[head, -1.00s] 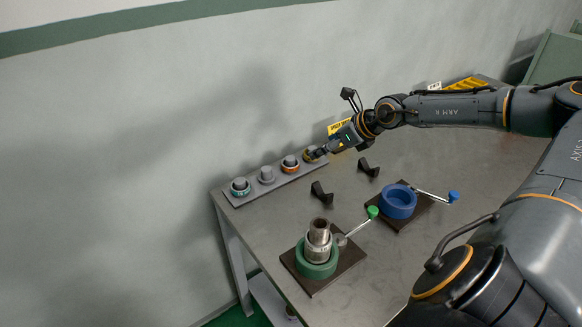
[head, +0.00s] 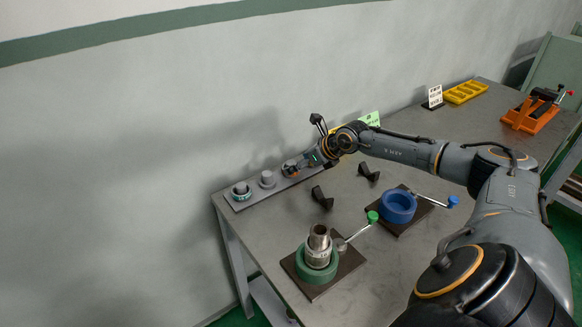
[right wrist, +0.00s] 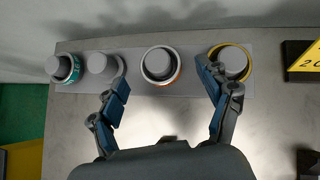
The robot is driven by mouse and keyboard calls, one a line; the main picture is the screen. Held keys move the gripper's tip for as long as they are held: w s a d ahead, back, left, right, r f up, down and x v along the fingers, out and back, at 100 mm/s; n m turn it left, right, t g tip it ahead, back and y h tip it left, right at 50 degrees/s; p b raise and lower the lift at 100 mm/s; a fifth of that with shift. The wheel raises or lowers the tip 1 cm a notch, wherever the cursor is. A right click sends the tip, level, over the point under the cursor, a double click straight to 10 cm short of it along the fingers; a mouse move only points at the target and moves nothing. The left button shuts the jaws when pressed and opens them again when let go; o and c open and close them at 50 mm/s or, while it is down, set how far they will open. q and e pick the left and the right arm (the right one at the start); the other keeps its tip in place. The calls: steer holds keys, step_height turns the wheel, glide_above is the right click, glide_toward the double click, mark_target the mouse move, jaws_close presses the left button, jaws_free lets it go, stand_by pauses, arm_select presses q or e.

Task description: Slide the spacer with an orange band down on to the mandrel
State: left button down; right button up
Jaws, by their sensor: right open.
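The spacer with an orange band (head: 289,169) sits around a post on the grey rack at the wall side of the table. In the right wrist view it is a light ring (right wrist: 160,66) with an orange strip low on its side. My right gripper (head: 306,161) is open beside it. In the right wrist view the two fingers of my right gripper (right wrist: 166,82) stand apart, left and right of this spacer, with nothing gripped. The grey mandrel (head: 319,240) stands upright in the green vise (head: 316,268). My left gripper is not in view.
The rack (right wrist: 130,84) also holds a teal-banded spacer (right wrist: 66,69), a bare post (right wrist: 103,66) and a yellow-banded spacer (right wrist: 234,62). A blue vise (head: 398,206) and two black rests (head: 321,197) stand on the table. An orange vise (head: 531,113) is farther right.

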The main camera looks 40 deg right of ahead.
steer(key=shift+x, duration=1.4)
steer(key=c, duration=1.2)
steer(key=shift+r, duration=0.1)
